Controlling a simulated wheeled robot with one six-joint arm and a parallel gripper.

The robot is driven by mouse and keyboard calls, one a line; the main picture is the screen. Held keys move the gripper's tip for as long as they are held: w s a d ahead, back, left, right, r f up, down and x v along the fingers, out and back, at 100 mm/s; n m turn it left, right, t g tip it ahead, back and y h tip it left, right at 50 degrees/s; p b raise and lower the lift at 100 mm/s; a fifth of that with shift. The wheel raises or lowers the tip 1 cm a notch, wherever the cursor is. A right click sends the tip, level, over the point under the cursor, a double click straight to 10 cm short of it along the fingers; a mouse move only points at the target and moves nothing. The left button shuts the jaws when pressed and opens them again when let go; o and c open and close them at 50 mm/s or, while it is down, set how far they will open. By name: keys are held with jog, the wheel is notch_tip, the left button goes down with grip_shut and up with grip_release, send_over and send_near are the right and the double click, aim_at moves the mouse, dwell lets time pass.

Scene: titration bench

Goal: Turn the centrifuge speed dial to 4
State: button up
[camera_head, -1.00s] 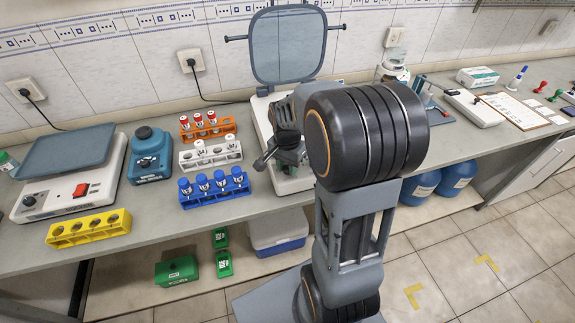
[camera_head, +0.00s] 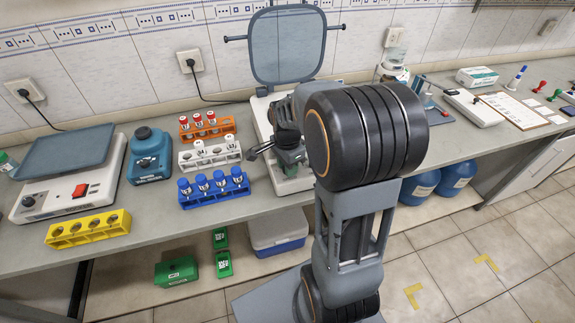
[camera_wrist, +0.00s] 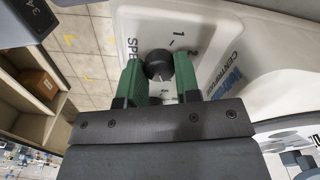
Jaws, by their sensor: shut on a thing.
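The white centrifuge (camera_head: 262,118) stands at the back of the bench in the head view, its grey lid (camera_head: 288,48) raised. My arm hides much of its front. In the wrist view its white body (camera_wrist: 225,40) carries partly visible "SPEED" and "CENTRIFUGE" lettering. The black speed dial (camera_wrist: 159,64) sits between the green fingers of my gripper (camera_wrist: 158,75), which is shut on it. In the head view my gripper (camera_head: 288,158) is at the centrifuge's front, and the dial is hidden.
Blue (camera_head: 214,188), white (camera_head: 210,155) and orange (camera_head: 208,127) tube racks stand left of my gripper. Further left are a blue device (camera_head: 150,157), a yellow rack (camera_head: 88,229) and a scale-like device with a red switch (camera_head: 70,188). A hotplate-like device (camera_head: 474,108) is to the right.

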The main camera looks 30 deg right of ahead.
jog(key=o, duration=0.9)
jog(key=shift+r, duration=0.1)
notch_tip(320, 180, up, 14)
jog(key=shift+w+f, duration=0.15)
dwell(0.7)
jog(key=s+a+f+n+t, duration=0.1)
jog(key=s+a+n, duration=0.2)
jog(key=n, duration=0.2)
jog(key=s+a+f+n+t, duration=0.1)
jog(key=s+a+f+n, duration=0.1)
jog(key=s+n, duration=0.2)
jog(key=s+a+f+n+t, duration=0.2)
jog(key=s+a+n, duration=0.1)
jog(key=n, duration=0.5)
jog(key=shift+s+a, duration=0.25)
jog(key=shift+a, duration=0.05)
